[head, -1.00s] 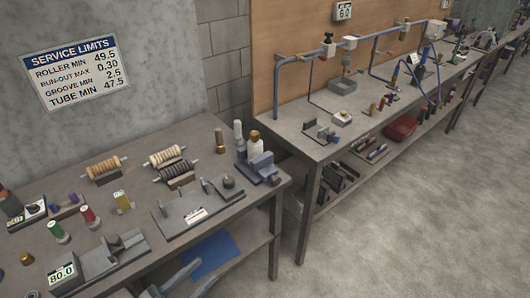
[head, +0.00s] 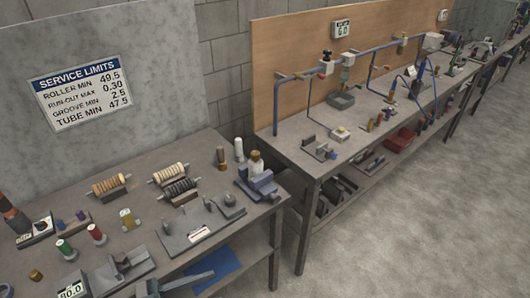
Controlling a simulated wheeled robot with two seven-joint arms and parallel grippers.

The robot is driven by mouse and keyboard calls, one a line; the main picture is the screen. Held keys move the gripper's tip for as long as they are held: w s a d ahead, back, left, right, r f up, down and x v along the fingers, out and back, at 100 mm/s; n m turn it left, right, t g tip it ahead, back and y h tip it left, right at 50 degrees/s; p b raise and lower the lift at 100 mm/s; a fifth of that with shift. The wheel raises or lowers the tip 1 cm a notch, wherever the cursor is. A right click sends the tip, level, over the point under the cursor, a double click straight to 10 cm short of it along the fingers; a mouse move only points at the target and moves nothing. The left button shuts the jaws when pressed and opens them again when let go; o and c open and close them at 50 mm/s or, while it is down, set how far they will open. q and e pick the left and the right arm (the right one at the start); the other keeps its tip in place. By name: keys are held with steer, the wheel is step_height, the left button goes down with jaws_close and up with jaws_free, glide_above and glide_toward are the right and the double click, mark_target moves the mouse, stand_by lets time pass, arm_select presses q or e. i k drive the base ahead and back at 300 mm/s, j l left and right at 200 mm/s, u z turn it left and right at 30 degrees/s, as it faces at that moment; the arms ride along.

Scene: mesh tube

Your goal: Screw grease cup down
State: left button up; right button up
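I cannot tell for sure which object is the grease cup. A small brass piece (head: 36,275) lies near the left edge of the near bench (head: 150,218). A dark cylinder with a brass-coloured base (head: 221,158) stands at the back of that bench, beside a white bottle (head: 239,149). Neither of my grippers is clearly in view. A grey-blue bar (head: 190,284) shows at the bottom edge; I cannot tell whether it is part of my arm.
Several coil-like rollers (head: 169,173) and a grey fixture plate (head: 205,228) stand on the near bench. A blue vice-like block (head: 258,185) sits at its right end. A second bench (head: 300,130) carries blue piping (head: 278,105). The floor (head: 390,240) at right is clear.

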mark_target(255, 155)
steer(key=i, duration=1.45)
